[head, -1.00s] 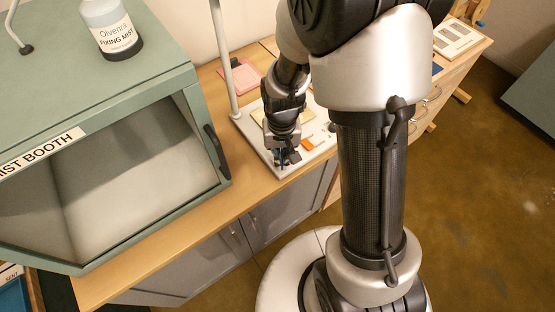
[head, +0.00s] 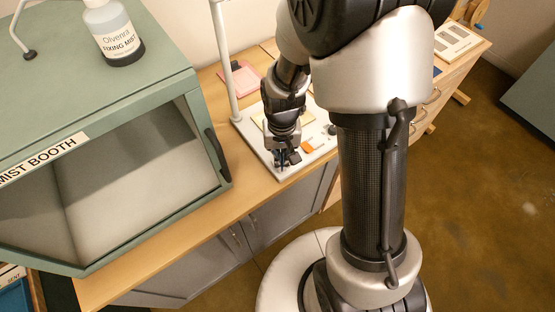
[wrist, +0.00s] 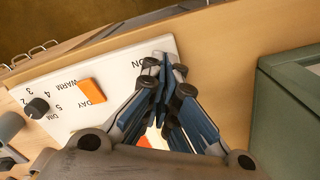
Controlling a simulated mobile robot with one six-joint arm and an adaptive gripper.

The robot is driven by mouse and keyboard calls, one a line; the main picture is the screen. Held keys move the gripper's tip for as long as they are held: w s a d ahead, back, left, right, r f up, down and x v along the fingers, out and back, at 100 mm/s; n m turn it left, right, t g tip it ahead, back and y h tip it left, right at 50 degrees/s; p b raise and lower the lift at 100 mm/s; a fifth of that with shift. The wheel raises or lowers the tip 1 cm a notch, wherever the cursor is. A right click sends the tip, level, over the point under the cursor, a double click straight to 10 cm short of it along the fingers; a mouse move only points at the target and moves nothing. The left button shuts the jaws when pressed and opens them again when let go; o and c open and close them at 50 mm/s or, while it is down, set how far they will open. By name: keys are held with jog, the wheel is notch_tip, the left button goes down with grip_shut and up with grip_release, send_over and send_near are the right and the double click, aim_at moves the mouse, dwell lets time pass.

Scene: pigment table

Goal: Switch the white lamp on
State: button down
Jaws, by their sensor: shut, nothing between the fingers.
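The white lamp's flat base (head: 268,157) lies on the wooden table, with its white pole (head: 226,60) rising at the left. The lamp's head is out of view. In the wrist view the base (wrist: 75,120) carries a dark dim knob (wrist: 37,107), an orange switch piece (wrist: 92,91) by the printed words WARM and DAY, and the word ON at its right end. My gripper (wrist: 168,66) is shut and empty, its tips over the base's end beside ON. It also shows in the head view (head: 286,162). The fingers hide what lies under them; I cannot tell whether they touch.
The green mist booth (head: 120,85) stands left of the lamp, with a fixing mist bottle (head: 113,32) on top. It also shows at the right of the wrist view (wrist: 285,100). A pink sheet (head: 240,80) lies behind the lamp base. Bare tabletop (wrist: 225,60) lies beyond the base.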

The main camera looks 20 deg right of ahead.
jog(key=shift+r+p, duration=1.85)
jog(key=shift+r, duration=0.75)
jog(key=s+r+n+t+b, duration=0.15)
jog(key=s+r, duration=0.25)
jog(key=r, duration=1)
jog(key=s+r+t, duration=0.3)
jog(key=s+r, duration=0.4)
jog(key=s, duration=0.4)
jog(key=shift+r+n, duration=0.2)
jog(key=shift+n, duration=0.25)
